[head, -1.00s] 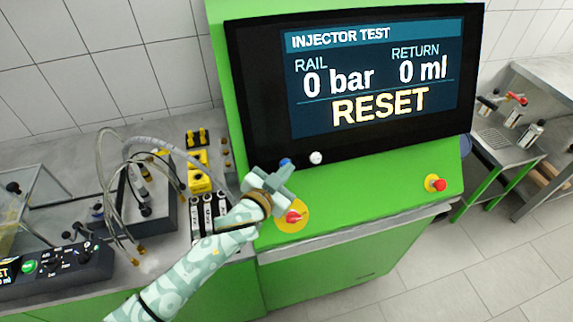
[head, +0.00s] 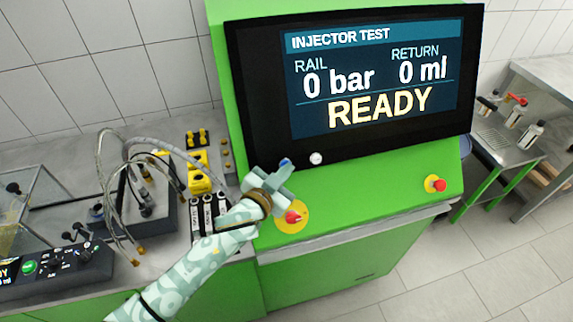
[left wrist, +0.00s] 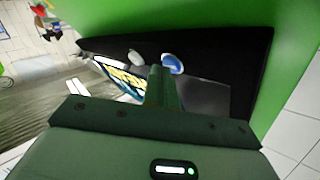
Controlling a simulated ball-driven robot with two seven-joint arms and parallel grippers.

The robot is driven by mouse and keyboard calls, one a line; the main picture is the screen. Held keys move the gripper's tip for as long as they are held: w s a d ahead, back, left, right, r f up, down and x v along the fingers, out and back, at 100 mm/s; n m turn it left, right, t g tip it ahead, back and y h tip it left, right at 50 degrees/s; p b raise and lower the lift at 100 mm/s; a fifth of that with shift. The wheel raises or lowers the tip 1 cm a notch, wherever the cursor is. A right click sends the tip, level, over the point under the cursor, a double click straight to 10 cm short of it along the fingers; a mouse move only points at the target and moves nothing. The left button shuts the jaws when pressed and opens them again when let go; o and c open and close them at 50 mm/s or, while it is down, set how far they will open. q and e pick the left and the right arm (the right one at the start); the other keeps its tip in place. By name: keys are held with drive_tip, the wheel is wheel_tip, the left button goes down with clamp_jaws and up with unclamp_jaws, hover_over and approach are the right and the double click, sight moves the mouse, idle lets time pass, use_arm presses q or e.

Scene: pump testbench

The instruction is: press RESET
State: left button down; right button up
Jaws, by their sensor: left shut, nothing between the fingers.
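The screen (head: 380,70) reads INJECTOR TEST, 0 bar, 0 ml and READY. My left gripper (head: 283,172) is shut and empty, its tip right at the blue button; I cannot tell whether they touch. My right gripper is not in view.
A red knob on a yellow plate (head: 293,217) is just below my left gripper. Another red button (head: 435,183) is at the console's right. Hoses and a black box (head: 150,205) stand on the left bench. The console's middle is clear.

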use_arm(q)
drive_tip(key=shift+s+d+r+p, duration=0.2)
drive_tip(key=shift+s+r+p, duration=0.2)
drive_tip(key=shift+s, duration=0.25)
drive_tip(key=s+p, duration=0.1)
drive_tip(key=s+d+r+p, duration=0.1)
drive_tip(key=s, duration=0.1)
drive_tip(key=s+r+p, duration=0.1)
drive_tip(key=shift+s+d, duration=0.15)
drive_tip(key=shift+d, duration=0.05)
idle(0.8)
